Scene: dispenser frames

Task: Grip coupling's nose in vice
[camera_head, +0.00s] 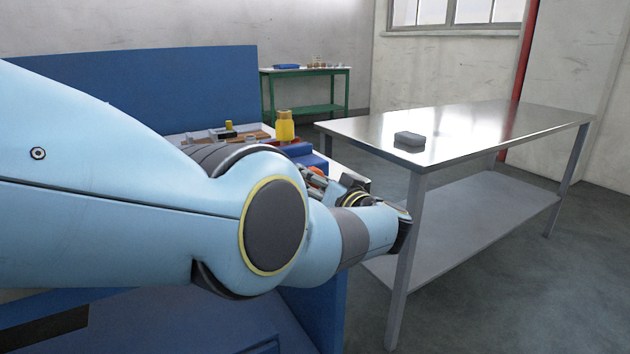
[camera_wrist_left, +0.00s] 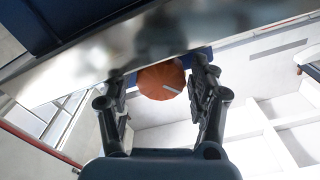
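My left arm crosses the head view from the left, and its gripper (camera_head: 350,190) is mostly hidden behind the wrist. In the left wrist view my left gripper (camera_wrist_left: 158,72) has its two dark fingers spread apart. A rounded orange-brown part (camera_wrist_left: 160,82) with a pale mark sits between the fingertips, close to the right finger and with a small gap at the left. I cannot tell whether it is the coupling. An orange bit (camera_head: 318,170) shows above my arm in the head view. A blue block (camera_head: 312,160), possibly the vice, stands behind it. My right gripper is not in view.
A yellow bottle (camera_head: 285,127) and trays of small items stand on the workbench behind my arm. A steel table (camera_head: 470,125) with a grey block (camera_head: 409,139) stands at right. A green table (camera_head: 305,72) is at the back. Bright blurred metal (camera_wrist_left: 150,45) lies close in the wrist view.

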